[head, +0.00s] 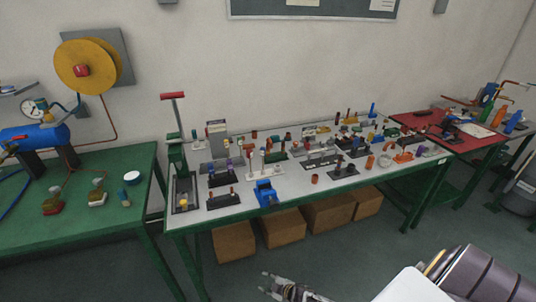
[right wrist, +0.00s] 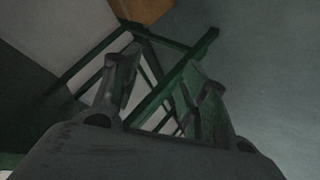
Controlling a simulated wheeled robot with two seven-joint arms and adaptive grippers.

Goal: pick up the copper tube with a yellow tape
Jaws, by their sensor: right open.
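I cannot single out a copper tube with yellow tape; the parts on the grey-topped table (head: 330,205) are too small to tell apart. A short copper-coloured piece (head: 315,179) stands near the table's front edge, and no yellow tape shows on it. My right gripper (head: 265,283) is low at the bottom of the head view, in front of the table and apart from everything on it. In the right wrist view its two fingers (right wrist: 164,88) are spread and empty, with table legs and floor beyond. My left gripper is not in view.
A blue vice-like tool (head: 265,194) and a black tray (head: 185,192) sit at the table's front left. Cardboard boxes (head: 283,228) stand underneath. A green table (head: 75,215) is at left and a red-topped one (head: 470,148) at right. The floor in front is clear.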

